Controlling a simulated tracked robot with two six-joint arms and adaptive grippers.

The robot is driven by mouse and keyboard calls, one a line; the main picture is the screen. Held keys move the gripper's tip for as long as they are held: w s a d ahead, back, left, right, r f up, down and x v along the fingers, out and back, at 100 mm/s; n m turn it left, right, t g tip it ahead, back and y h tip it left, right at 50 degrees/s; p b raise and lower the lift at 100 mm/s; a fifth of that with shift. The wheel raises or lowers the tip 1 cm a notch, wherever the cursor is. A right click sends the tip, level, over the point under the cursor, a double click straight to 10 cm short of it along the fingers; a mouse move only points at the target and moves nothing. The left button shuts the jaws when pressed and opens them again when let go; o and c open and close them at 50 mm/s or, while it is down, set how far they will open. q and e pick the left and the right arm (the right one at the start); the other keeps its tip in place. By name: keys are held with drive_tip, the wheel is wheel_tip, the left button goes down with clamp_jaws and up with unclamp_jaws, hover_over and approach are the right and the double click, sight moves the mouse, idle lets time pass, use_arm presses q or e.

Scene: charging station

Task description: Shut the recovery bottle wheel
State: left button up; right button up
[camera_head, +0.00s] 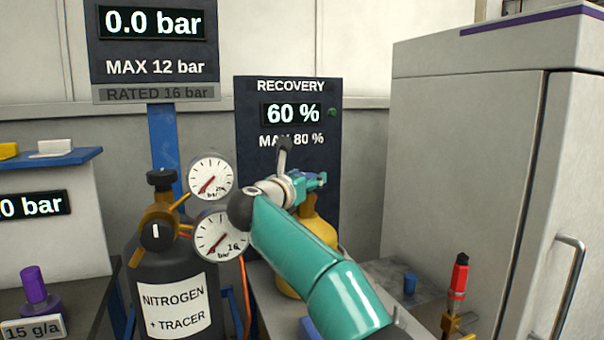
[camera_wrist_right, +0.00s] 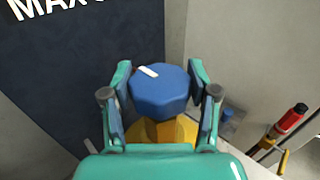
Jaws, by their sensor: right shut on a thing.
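The recovery bottle wheel is a blue knob (camera_wrist_right: 160,92) with a white mark near its far left edge, seen in the wrist view. It sits on top of the yellow recovery bottle (camera_head: 319,228), which also shows below the wheel in the wrist view (camera_wrist_right: 160,131). My right gripper (camera_head: 312,181) is at the bottle's top, and its teal fingers are on either side of the wheel in the wrist view (camera_wrist_right: 160,78). It is shut on the wheel. In the head view my arm hides much of the bottle, and the wheel cannot be made out. My left gripper is not in view.
The recovery display (camera_head: 290,113) reads 60 %, MAX 80 %, behind the bottle. A black nitrogen cylinder (camera_head: 170,270) with two gauges (camera_head: 221,234) stands close on the left. A grey cabinet (camera_head: 455,180) stands right. A red-handled tool (camera_head: 459,277) and blue cup (camera_head: 410,283) are in front.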

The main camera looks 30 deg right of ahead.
drive_tip(key=shift+w+a+f, duration=0.1)
drive_tip(key=shift+w+a, duration=0.05)
drive_tip(key=shift+a, duration=0.1)
drive_tip(key=o, duration=1.2)
drive_tip(key=shift+c, duration=0.2)
drive_tip(key=shift+d, duration=0.1)
drive_tip(key=v, duration=1.2)
